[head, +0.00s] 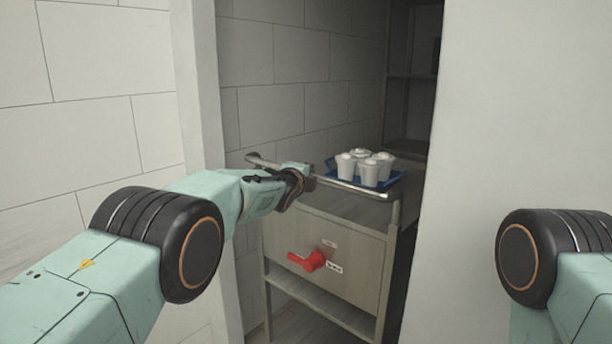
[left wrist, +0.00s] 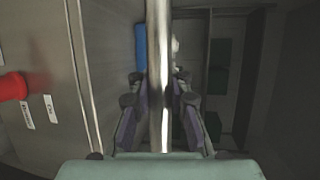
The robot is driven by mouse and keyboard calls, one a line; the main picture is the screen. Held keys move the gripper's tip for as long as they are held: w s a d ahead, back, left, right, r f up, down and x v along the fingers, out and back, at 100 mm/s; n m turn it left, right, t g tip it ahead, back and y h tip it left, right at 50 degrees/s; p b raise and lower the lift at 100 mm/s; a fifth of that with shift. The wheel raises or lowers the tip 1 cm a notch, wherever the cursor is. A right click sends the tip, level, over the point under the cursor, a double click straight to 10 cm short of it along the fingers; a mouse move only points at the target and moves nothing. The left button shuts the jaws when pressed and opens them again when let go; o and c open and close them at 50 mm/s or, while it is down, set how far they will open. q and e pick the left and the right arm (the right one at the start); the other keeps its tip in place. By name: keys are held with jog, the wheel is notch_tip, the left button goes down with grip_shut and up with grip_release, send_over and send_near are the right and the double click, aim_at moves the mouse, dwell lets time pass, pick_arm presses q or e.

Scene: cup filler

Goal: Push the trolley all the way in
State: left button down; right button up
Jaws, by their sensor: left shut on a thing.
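The trolley (head: 336,262) stands in a narrow doorway in the head view, with a wooden-looking front panel and a lower shelf. A metal push bar (head: 350,186) runs across its near top edge. My left gripper (head: 304,180) is shut on this bar. In the left wrist view the bar (left wrist: 159,60) runs between the two fingers (left wrist: 158,118). A blue tray (head: 392,180) with several white cups (head: 368,168) sits on the trolley top. A red handle (head: 308,261) sticks out of the front panel, with small white labels beside it. My right gripper is out of view.
White walls (head: 520,110) stand close on both sides of the doorway. Dark metal shelving (head: 410,110) is at the back of the recess behind the trolley. A narrow dark gap lies between the trolley and the right wall.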

pick_arm(q)
jog(key=shift+d+r, duration=0.1)
jog(key=shift+r, duration=0.35)
jog(key=c, duration=1.3)
grip_release()
jog(key=shift+f, duration=0.1)
jog(key=shift+o, duration=0.5)
jog(key=shift+f, duration=0.1)
jog(key=shift+f, duration=0.1)
jog(key=shift+s, duration=0.6)
jog(key=shift+s+a+r, duration=0.25)
jog(key=shift+s+a, duration=0.15)
jog(key=shift+s, duration=0.25)
jog(key=v, duration=0.9)
jog(key=shift+s, duration=0.2)
